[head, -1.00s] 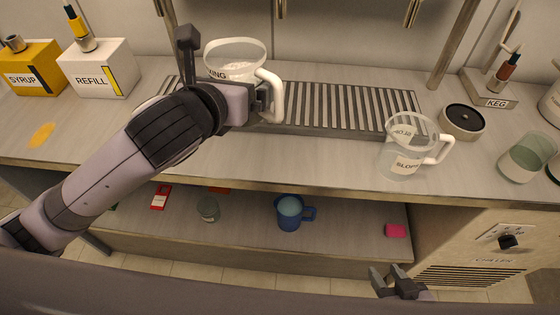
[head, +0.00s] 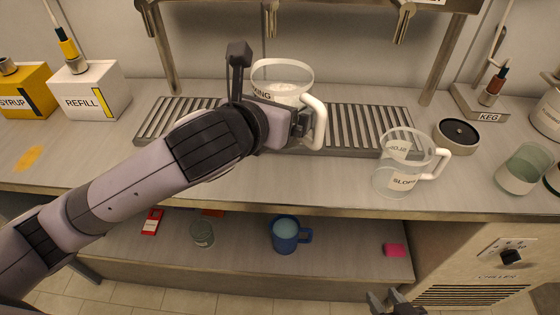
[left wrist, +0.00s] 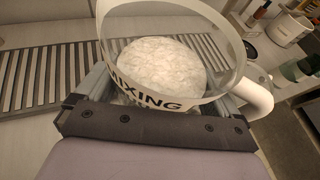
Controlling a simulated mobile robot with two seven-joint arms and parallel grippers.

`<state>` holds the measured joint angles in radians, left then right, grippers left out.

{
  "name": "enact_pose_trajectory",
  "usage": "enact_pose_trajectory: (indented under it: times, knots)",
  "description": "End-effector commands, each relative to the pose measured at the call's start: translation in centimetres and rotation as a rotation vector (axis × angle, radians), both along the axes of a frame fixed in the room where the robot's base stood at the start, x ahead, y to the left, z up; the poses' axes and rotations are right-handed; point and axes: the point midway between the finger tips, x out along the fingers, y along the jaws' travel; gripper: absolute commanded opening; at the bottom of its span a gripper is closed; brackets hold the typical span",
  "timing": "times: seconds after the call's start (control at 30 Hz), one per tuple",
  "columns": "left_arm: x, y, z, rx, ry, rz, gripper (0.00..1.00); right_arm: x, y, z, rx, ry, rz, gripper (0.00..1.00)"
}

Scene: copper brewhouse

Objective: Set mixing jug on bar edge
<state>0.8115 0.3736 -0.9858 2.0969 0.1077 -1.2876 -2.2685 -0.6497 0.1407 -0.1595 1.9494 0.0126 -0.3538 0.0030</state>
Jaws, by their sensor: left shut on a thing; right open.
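The mixing jug (head: 283,72) is clear with a white handle and a label ending in "ING" in the head view. It is over the drip grate, behind my left gripper (head: 302,124). In the left wrist view the jug (left wrist: 165,104) reads "MIXING", holds a pale, crumpled-looking content, and sits between the fingers of my left gripper (left wrist: 160,100), which is shut on it. Whether its base touches the grate is hidden. The bar edge (head: 300,212) runs along the counter front. My right gripper (head: 395,302) is open and empty, low at the bottom of the head view.
A round dark-topped pot (head: 456,137) and green glass (head: 520,172) stand further right. A blue mug (head: 285,236) is on the lower shelf. The front counter left of the slops jug is clear.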

Motion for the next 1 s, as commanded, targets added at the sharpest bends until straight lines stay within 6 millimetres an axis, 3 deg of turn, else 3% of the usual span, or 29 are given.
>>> enact_pose_trajectory:
  times: [0.1,0.3,0.53,0.8,1.0]
  knots:
    - [0.0,0.0,-3.4,-0.001,0.003,0.001,0.24,0.0,0.0,-0.6,0.001,0.0,-0.001,0.43]
    - [0.0,0.0,-6.7,-0.002,-0.003,0.0,0.24,0.0,0.0,-1.1,0.001,0.0,-0.001,0.43]
    - [0.0,0.0,-8.0,-0.003,-0.005,0.001,0.24,0.0,0.0,-1.3,0.001,0.0,-0.001,0.43]
    - [0.0,0.0,-11.6,-0.003,-0.003,0.001,0.24,0.0,0.0,-2.0,0.001,0.0,-0.001,0.43]
    - [0.0,0.0,-11.6,-0.005,-0.007,-0.001,0.24,0.0,0.0,-1.9,0.001,0.0,-0.001,0.43]
